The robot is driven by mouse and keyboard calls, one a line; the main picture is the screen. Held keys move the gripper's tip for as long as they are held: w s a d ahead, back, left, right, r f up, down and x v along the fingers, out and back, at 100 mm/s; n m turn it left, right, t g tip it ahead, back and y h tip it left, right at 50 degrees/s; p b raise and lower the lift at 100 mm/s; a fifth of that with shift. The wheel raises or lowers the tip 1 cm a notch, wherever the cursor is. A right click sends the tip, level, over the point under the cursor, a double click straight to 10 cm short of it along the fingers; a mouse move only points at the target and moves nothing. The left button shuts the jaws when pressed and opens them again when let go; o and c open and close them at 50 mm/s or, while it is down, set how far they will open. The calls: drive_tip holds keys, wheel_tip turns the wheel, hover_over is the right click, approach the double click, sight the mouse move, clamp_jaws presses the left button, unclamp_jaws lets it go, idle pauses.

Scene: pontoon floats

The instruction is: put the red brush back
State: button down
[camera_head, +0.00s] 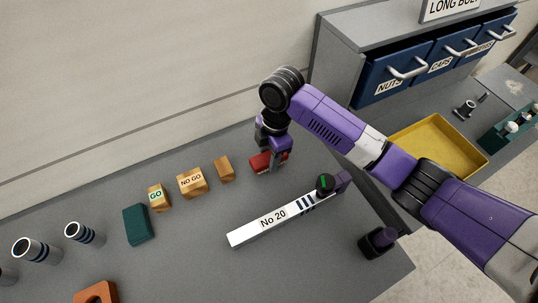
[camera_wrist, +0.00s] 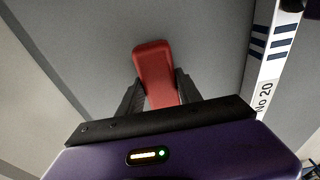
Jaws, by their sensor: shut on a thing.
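The red brush (camera_head: 262,163) is at the grey bench top, below my gripper in the head view. In the wrist view the red brush (camera_wrist: 153,66) lies between the two dark fingers of my gripper (camera_wrist: 158,92), which are shut on it. My gripper (camera_head: 270,160) points down, close to the bench surface. The brush's lower end is hidden behind the gripper body in the wrist view. I cannot tell whether the brush touches the bench.
A white "No 20" bar (camera_head: 272,218) lies just in front of the brush. Wooden blocks, including a "NO GO" block (camera_head: 192,183), stand to the left, with a dark green block (camera_head: 138,225) beyond. A yellow tray (camera_head: 437,146) and blue drawers (camera_head: 392,77) are at right.

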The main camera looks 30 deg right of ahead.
drive_tip(key=shift+f, duration=0.1)
drive_tip(key=c, duration=0.8)
unclamp_jaws()
drive_tip(key=r, duration=0.4)
drive_tip(key=d+r+b, duration=0.1)
drive_tip(key=r, duration=0.3)
drive_tip(key=r+b, duration=0.1)
drive_tip(key=r, duration=0.3)
drive_tip(key=shift+d+r, duration=0.1)
drive_tip(key=shift+d, duration=0.15)
